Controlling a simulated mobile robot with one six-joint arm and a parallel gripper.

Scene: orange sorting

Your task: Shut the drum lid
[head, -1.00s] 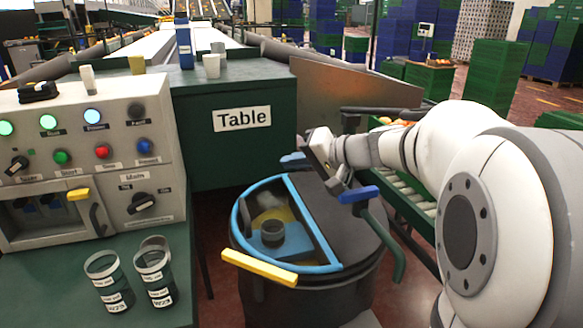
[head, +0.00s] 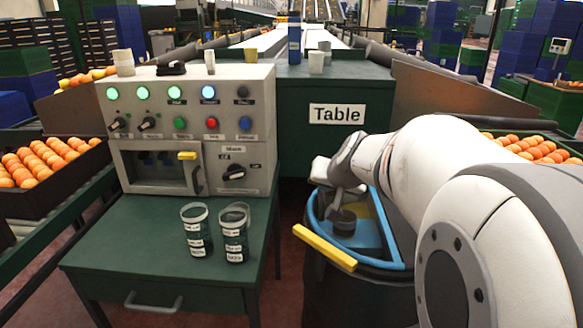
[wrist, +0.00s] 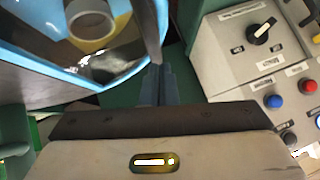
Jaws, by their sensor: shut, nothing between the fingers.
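The dark drum (head: 335,295) stands right of the small green table. Its blue-rimmed opening (head: 313,222) shows a grey round container (head: 343,222) and blue and yellow surfaces inside. A yellow bar handle (head: 324,246) sticks out at the front of the rim. I cannot tell whether a clear panel covers this opening; my arm hides the drum's right side. My gripper (head: 337,190) is shut and empty, over the drum's back left part. In the wrist view, the shut fingers (wrist: 161,85) point down beside the blue rim (wrist: 45,68), apparently apart from it.
A control panel (head: 200,85) with lit buttons stands on the small green table (head: 150,230), left of the drum. Two labelled cups (head: 197,240) stand in front of it. The larger table (head: 335,90) stands behind the drum. Crates of oranges flank the scene.

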